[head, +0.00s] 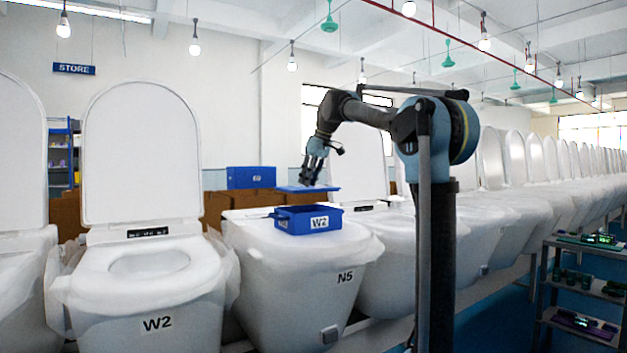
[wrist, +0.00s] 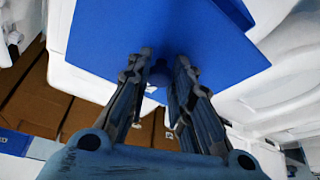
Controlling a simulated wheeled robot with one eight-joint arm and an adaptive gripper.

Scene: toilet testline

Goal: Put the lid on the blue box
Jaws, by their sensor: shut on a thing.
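In the wrist view the lid (wrist: 150,35) fills the upper middle, and both fingers of my gripper (wrist: 160,75) close around the round knob. A corner of the box (wrist: 237,12) shows past the lid's upper right edge; the box's inside is hidden there.
White toilet W2 (head: 150,285) has its seat cover raised at left. A row of toilets runs away to the right. A larger blue box (head: 251,177) and brown cartons (head: 225,207) stand behind. A dark shelf (head: 585,285) with small devices is at lower right.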

